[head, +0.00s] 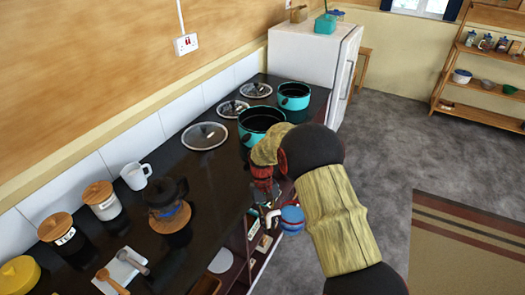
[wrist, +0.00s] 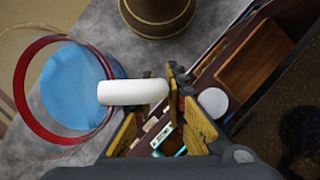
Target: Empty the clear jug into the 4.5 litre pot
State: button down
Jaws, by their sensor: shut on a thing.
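My gripper (head: 266,200) is shut on the white handle of the clear jug (head: 292,219). The jug has a red rim and blue contents, and hangs beyond the counter's front edge, over the floor side. In the wrist view the fingers (wrist: 163,92) pinch the handle, and the jug (wrist: 68,88) shows its open mouth with blue inside. Two teal pots stand on the black counter: a larger, nearer one (head: 259,119), partly hidden by my arm, and a smaller one (head: 294,93) behind it. No size marking is readable. Both are apart from the jug.
Glass lids (head: 205,136) lie along the wall beside the pots. A dark kettle-like vessel (head: 168,194), a white mug (head: 135,175) and wooden-lidded jars (head: 101,199) stand on the nearer counter (head: 205,200). Open shelves (head: 222,261) lie below the counter. A white fridge (head: 300,52) stands past its far end.

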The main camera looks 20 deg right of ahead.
aim_at(254, 122)
jog(key=i+l, duration=0.4)
jog(key=l, duration=0.2)
jog(key=i+l+z, duration=0.1)
jog(key=i+l, duration=0.35)
jog(key=l, duration=0.2)
jog(key=i+l, duration=0.45)
jog(key=l+z, duration=0.05)
jog(key=l, duration=0.1)
